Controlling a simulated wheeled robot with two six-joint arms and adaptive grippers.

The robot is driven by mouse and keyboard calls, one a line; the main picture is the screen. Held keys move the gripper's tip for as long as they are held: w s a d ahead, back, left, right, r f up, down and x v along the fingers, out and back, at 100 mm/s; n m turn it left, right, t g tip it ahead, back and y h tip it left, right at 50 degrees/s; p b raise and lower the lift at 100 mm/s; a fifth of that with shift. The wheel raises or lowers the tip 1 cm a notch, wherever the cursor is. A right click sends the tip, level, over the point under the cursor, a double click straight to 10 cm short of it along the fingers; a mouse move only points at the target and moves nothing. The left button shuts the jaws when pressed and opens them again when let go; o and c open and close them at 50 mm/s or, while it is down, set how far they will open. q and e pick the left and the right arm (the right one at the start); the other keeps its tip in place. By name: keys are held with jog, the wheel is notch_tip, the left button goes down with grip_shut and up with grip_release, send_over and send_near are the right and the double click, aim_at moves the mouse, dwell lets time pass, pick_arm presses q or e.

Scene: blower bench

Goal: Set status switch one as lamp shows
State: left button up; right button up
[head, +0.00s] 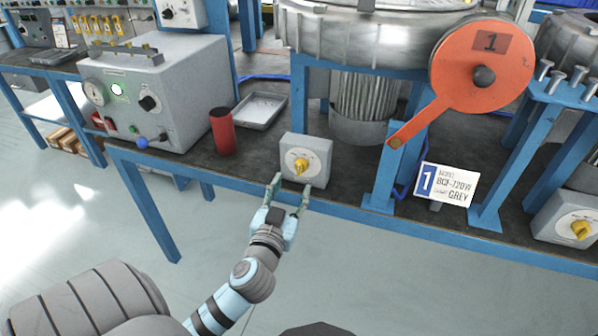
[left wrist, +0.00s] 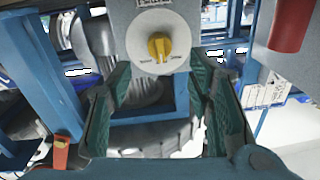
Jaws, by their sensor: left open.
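The status switch is a grey box (head: 318,150) with a white dial and a yellow knob (head: 302,165), near the bench's front edge. In the left wrist view the yellow knob (left wrist: 159,47) has its ridge roughly upright; the dial's small labels are too blurred to read. My left gripper (head: 288,187) is open and empty, just in front of and below the knob, apart from it. Its green fingers (left wrist: 158,78) show in the left wrist view with the knob beyond their tips. A lamp (head: 117,89) on the grey test box (head: 165,85) glows green. My right gripper is out of view.
A red cylinder (head: 222,131) and a grey tray (head: 259,110) stand left of the switch. An orange paddle marked 1 (head: 470,95) and a white sign reading 1, GREY (head: 447,184) are to the right. Another yellow-knobbed switch box (head: 567,218) sits far right.

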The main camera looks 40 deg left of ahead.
aim_at(299, 171)
pick_arm(q)
jog(key=x, duration=0.7)
grip_shut()
